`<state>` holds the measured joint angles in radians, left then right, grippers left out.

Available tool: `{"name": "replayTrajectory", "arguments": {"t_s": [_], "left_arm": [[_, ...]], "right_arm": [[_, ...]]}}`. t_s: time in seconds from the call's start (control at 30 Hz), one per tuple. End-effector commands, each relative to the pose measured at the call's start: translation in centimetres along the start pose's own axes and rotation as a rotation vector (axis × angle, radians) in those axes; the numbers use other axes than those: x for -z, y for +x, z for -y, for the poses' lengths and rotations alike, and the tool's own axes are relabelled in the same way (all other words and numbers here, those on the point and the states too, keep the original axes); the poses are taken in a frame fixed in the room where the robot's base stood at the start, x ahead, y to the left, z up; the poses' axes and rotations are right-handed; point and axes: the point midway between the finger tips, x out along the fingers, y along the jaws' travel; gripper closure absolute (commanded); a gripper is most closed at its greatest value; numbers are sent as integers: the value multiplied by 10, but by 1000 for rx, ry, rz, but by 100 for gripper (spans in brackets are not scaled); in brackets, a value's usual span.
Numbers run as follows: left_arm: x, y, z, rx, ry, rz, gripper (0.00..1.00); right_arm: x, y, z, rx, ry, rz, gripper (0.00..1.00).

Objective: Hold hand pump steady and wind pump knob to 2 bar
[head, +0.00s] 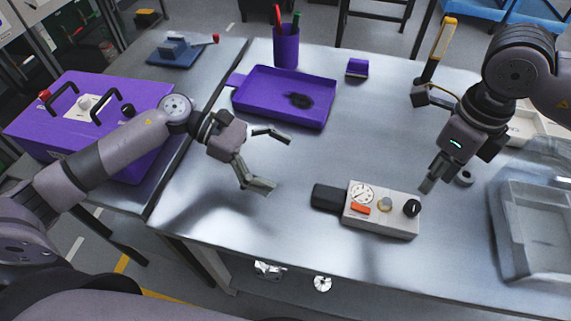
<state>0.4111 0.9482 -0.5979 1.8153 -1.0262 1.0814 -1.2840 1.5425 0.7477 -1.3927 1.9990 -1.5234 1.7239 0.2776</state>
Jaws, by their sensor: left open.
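The hand pump (383,222) lies on the metal table, a light grey box with a round dial gauge (362,193), an orange part and a small tan button on top. A black handle (328,198) sticks out at its left end. The black pump knob (411,207) sits at its right end. The gauge reading is too small to tell. My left gripper (268,160) is open and empty, left of and above the handle in the picture, apart from it. My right gripper (430,184) is just above and right of the knob, seemingly apart from it; its finger gap is hidden.
A purple tray (253,112) with a dark item, a purple pen cup (286,48) and a small purple block (358,68) stand at the back. A purple case (60,118) is at left. The table's middle is clear.

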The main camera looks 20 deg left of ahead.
Motion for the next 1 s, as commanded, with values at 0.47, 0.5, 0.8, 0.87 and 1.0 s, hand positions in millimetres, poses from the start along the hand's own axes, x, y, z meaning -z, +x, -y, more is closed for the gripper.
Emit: {"name": "replayTrajectory", "arguments": {"t_s": [0.47,0.5,0.8,0.87,1.0], "left_arm": [[3,39,3,11,27,-14,2],[4,47,3,12,27,-15,2],[4,108,3,10,25,-14,2],[4,120,3,10,25,-15,2],[5,145,3,10,24,-15,2]], "right_arm": [[0,0,0,0,0,0,67],[0,0,0,0,0,0,67],[0,0,0,0,0,0,67],[0,0,0,0,0,0,67],[0,0,0,0,0,0,67]]}}
